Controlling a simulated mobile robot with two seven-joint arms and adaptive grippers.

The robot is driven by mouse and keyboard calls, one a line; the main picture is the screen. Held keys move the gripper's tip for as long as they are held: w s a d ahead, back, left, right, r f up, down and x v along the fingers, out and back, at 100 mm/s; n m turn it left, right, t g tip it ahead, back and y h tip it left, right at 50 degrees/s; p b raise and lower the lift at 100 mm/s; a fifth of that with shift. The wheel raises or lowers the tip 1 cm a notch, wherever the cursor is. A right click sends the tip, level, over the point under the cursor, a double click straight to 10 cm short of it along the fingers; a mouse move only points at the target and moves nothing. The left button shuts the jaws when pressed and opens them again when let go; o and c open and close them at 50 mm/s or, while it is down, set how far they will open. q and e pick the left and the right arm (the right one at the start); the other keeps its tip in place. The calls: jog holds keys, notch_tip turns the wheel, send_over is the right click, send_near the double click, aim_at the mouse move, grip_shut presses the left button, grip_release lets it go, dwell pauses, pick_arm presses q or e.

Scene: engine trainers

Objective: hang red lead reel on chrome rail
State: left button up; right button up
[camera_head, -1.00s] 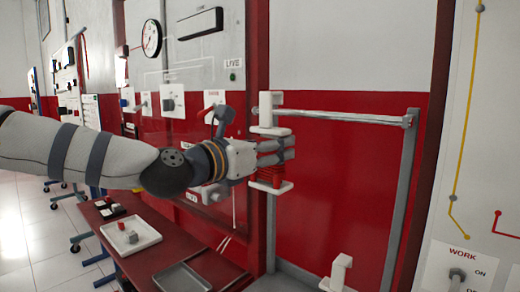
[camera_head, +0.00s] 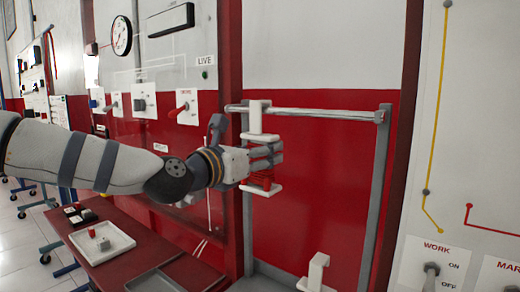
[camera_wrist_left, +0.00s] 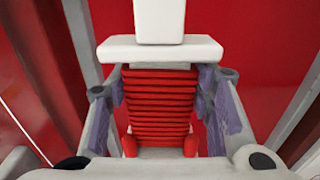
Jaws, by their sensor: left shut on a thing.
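The red lead reel has a white hook and white end plates, with red lead wound between them. In the head view its hook (camera_head: 256,118) overlaps the chrome rail (camera_head: 325,113) near the rail's left end. I cannot tell whether the hook sits over the rail or only in front of it. My left gripper (camera_head: 268,160) is shut on the reel, below its upper plate. In the left wrist view the red windings (camera_wrist_left: 160,100) are between the fingers, and the reel looks upright. The hook's tip and the rail are out of that view. My right gripper is not in view.
Grey posts (camera_head: 377,200) carry the rail before a red and white wall. Another white hook (camera_head: 316,272) stands low, below the rail. A red bench with a white tray (camera_head: 120,243) is at lower left. A switch panel (camera_head: 460,180) is at right.

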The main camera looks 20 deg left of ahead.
pick_arm(q)
jog(key=shift+r, duration=0.1)
jog(key=o, duration=1.3)
jog(key=shift+o, duration=0.2)
jog(key=v, duration=1.2)
